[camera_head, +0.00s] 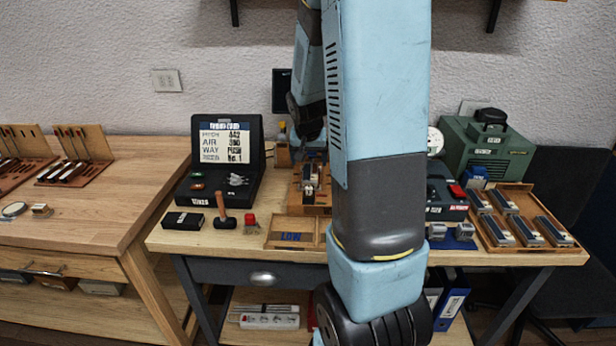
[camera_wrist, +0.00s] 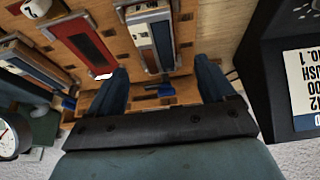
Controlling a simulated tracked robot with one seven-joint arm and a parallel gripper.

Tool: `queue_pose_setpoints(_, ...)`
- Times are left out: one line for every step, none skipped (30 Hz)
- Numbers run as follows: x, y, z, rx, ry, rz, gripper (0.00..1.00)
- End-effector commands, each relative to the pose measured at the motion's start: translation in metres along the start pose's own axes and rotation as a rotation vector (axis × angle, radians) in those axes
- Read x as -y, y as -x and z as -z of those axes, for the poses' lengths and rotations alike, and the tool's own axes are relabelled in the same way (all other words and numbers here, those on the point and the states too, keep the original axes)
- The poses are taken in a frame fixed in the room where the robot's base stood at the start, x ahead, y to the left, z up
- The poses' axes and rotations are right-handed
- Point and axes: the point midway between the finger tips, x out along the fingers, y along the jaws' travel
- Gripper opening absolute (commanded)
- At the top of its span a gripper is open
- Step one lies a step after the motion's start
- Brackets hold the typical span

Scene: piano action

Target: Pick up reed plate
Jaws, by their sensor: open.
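In the wrist view my gripper (camera_wrist: 162,66) is open, with its two dark blue fingers apart and nothing held between them. A metal-edged reed plate (camera_wrist: 153,38) with a white number label lies on a wooden block (camera_wrist: 112,38), in line with the gap between the fingers. A blue piece shows at its near end. The fingers look apart from the plate, but I cannot tell the exact distance. In the head view the wooden block (camera_head: 322,209) is partly hidden by my arm, and my fingertips are not clear there.
A red-slotted plate (camera_wrist: 84,44) lies beside the left finger. A wooden tray (camera_head: 527,193) of several plates lies right, near a green machine (camera_head: 490,150). A gauge (camera_wrist: 10,135) is near.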

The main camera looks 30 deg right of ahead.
Motion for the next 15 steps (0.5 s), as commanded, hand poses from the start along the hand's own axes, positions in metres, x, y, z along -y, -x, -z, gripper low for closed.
queue_pose_setpoints(0.000, -0.002, 0.000, 0.001, 0.000, 0.000, 0.83)
queue_pose_setpoints(-0.001, -0.003, -0.001, 0.001, 0.000, -0.001, 0.83)
queue_pose_setpoints(-0.001, -0.006, -0.001, 0.002, 0.000, -0.001, 0.83)
queue_pose_setpoints(-0.001, -0.009, -0.001, 0.002, 0.000, -0.002, 0.83)
queue_pose_setpoints(-0.002, -0.012, -0.002, 0.003, 0.000, -0.002, 0.83)
queue_pose_setpoints(-0.002, -0.017, -0.003, 0.003, -0.001, -0.002, 0.83)
queue_pose_setpoints(-0.002, -0.021, -0.004, 0.004, -0.001, -0.002, 0.83)
queue_pose_setpoints(-0.003, -0.025, -0.004, 0.004, -0.002, -0.002, 0.83)
queue_pose_setpoints(-0.003, -0.030, -0.005, 0.003, -0.002, -0.002, 0.83)
queue_pose_setpoints(-0.003, -0.034, -0.005, 0.004, -0.002, -0.002, 0.83)
queue_pose_setpoints(-0.003, -0.037, -0.005, 0.003, -0.002, -0.002, 0.83)
queue_pose_setpoints(-0.003, -0.041, -0.004, 0.002, -0.001, -0.002, 0.83)
queue_pose_setpoints(-0.003, -0.044, -0.004, 0.002, -0.001, -0.001, 0.83)
queue_pose_setpoints(-0.003, -0.046, -0.004, 0.002, -0.001, -0.001, 0.83)
queue_pose_setpoints(-0.003, -0.049, -0.004, 0.002, -0.001, -0.001, 0.83)
